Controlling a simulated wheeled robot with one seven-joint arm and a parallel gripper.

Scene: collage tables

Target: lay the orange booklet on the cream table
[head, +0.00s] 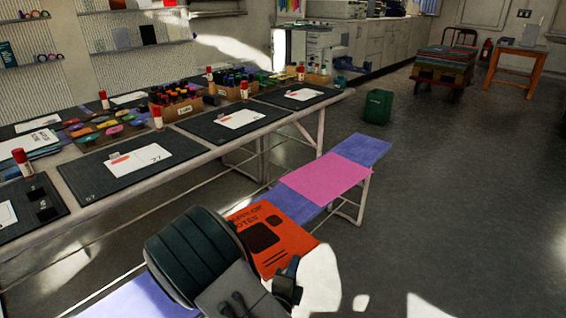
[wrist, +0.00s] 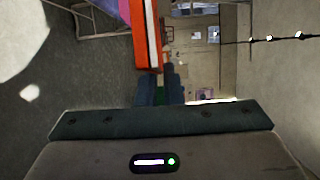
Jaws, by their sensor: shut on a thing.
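The orange booklet (head: 289,240) has dark lettering and a dark square on its cover. My gripper (head: 287,276) is shut on its near edge and holds it out in front of me. In the wrist view, the booklet (wrist: 145,35) shows nearly edge-on, with its lower end at the tips of the dark fingers (wrist: 160,80). In the head view it overlaps a purple-and-pink bench; its height above that is hard to tell. A long pale-edged table (head: 215,152) runs along the left; I cannot tell surely whether this is the cream table.
Dark mats (head: 127,162) with white cards, red-capped bottles and boxes of markers (head: 176,101) crowd the long table. The bench (head: 362,149) has a pink sheet (head: 325,178) across it. A green bin (head: 377,107) stands beyond. The floor at right is clear.

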